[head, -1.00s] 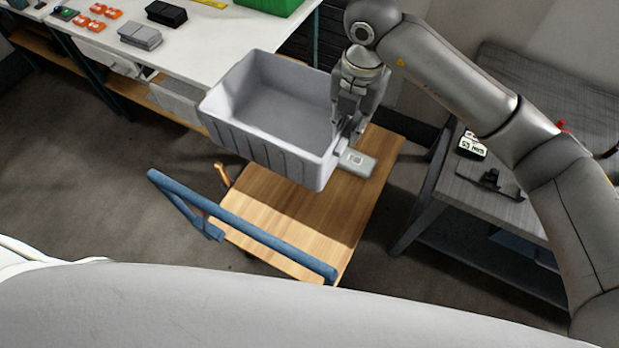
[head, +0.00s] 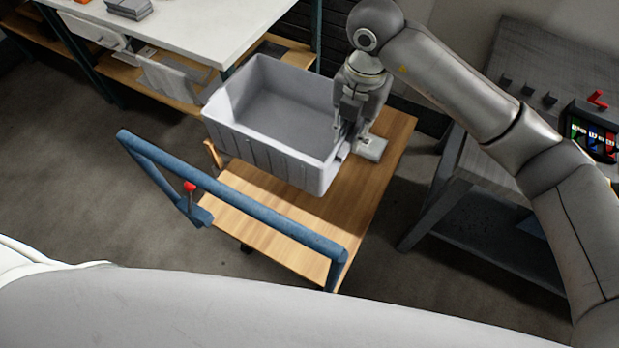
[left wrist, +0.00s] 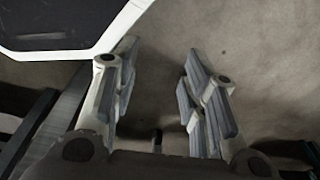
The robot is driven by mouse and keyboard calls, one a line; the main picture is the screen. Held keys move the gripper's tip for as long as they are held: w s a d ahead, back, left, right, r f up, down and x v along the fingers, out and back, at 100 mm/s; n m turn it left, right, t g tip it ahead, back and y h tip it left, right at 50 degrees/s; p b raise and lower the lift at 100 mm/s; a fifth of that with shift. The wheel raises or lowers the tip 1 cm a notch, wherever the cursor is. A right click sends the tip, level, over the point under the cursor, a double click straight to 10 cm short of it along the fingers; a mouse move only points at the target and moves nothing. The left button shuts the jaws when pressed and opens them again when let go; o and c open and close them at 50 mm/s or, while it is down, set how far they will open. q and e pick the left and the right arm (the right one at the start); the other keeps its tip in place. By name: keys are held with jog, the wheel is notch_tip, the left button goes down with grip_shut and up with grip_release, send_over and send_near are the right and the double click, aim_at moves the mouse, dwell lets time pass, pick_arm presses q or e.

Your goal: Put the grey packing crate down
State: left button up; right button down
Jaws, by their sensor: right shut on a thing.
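The grey packing crate (head: 265,157) is an open, empty-looking bin, upright over the wooden top of a cart (head: 262,215) in the head view. Its underside is hidden, so I cannot tell whether it touches the cart top. My right gripper (head: 345,138) is shut on the crate's right end wall, with its fingers partly hidden. My left gripper (left wrist: 162,75) shows only in the left wrist view; its fingers are spread, with nothing between them and floor behind.
A small grey flat object (head: 371,148) lies on the cart beside my right gripper. The cart's blue handle (head: 240,205) crosses in front. A white table (head: 205,30) stands behind at left, a grey bench (head: 480,165) at right. Floor is clear at left.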

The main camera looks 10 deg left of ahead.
pick_arm(q)
jog(key=w+d+f+b, duration=0.1)
jog(key=w+f+b, duration=0.7)
jog(key=b, duration=1)
jog(key=shift+w+d+t, duration=0.25)
jog(key=shift+w+t, duration=0.15)
jog(key=shift+w, duration=0.35)
pick_arm(e)
notch_tip(320, 180, down, 29)
pick_arm(q)
jog(key=shift+f, duration=0.2)
pick_arm(e)
jog(key=c, duration=1.4)
grip_release()
pick_arm(q)
jog(key=shift+r, duration=0.2)
pick_arm(e)
jog(key=shift+o, duration=0.4)
pick_arm(q)
jog(key=shift+s, duration=0.1)
jog(key=s+f, duration=0.1)
jog(key=s+f+p, duration=0.1)
jog(key=f, duration=0.1)
jog(key=shift+s+a+f, duration=0.1)
jog(key=shift+s+f, duration=0.05)
pick_arm(e)
notch_tip(320, 180, up, 12)
jog(key=shift+d, duration=0.15)
jog(key=shift+s, duration=0.1)
